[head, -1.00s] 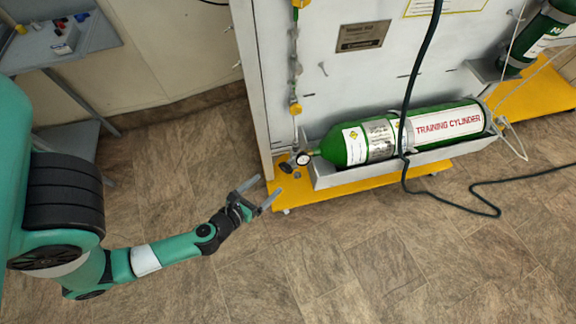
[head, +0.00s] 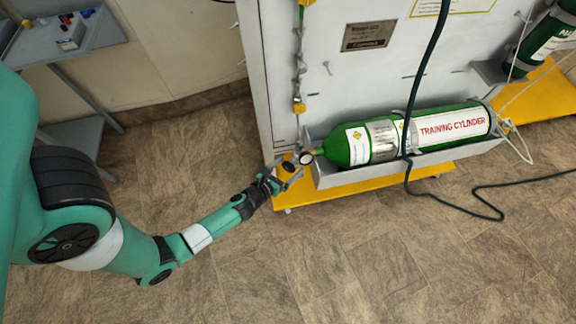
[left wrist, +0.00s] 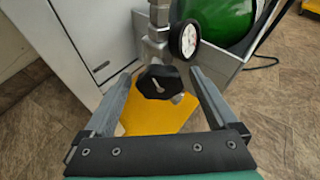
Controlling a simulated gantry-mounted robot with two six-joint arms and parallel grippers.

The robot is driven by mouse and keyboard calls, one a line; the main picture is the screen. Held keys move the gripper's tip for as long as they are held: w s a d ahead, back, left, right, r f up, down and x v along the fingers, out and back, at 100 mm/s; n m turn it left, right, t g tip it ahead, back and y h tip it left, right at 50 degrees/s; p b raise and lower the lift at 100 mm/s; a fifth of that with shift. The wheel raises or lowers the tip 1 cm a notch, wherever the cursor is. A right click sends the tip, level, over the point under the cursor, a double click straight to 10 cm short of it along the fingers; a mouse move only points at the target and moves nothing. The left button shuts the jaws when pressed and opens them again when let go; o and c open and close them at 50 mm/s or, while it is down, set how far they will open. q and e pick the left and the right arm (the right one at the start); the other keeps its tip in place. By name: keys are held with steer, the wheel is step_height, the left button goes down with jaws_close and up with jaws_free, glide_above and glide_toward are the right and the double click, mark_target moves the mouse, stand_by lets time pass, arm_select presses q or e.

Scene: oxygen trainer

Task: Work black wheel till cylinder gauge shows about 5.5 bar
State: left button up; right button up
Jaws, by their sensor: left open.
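The black wheel (left wrist: 159,82) is a dark faceted knob with a pale pointer mark, below a metal fitting. My left gripper (left wrist: 160,90) is open, with its two fingers on either side of the wheel and apparent gaps between. In the head view my left gripper (head: 284,170) is at the cylinder's valve end and partly covers the wheel. The cylinder gauge (head: 307,158) is a small round white dial beside the valve; it also shows obliquely in the left wrist view (left wrist: 187,39). Its reading is too small to tell. The green training cylinder (head: 365,147) lies horizontally. My right gripper is not in view.
The cylinder rests in a grey cradle (head: 400,166) above a yellow base (head: 370,184). A grey panel (head: 340,90) stands behind. A dark hose (head: 417,80) hangs across the cylinder. A side table (head: 95,38) stands back left.

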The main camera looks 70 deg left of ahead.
arm_select(q)
steer(key=c, duration=1.4)
steer(key=shift+o, duration=0.2)
steer(key=shift+d+f+m+g, duration=0.15)
steer(key=shift+m+g, duration=0.15)
steer(key=shift+m, duration=0.3)
steer(key=shift+m+g+y, duration=0.3)
steer(key=shift+m+y, duration=0.6)
steer(key=o, duration=1.4)
steer(key=shift+c, duration=0.2)
steer(key=p+v, duration=0.4)
steer(key=v, duration=0.7)
steer(key=shift+s+r, duration=0.25)
steer(key=shift+r, duration=0.05)
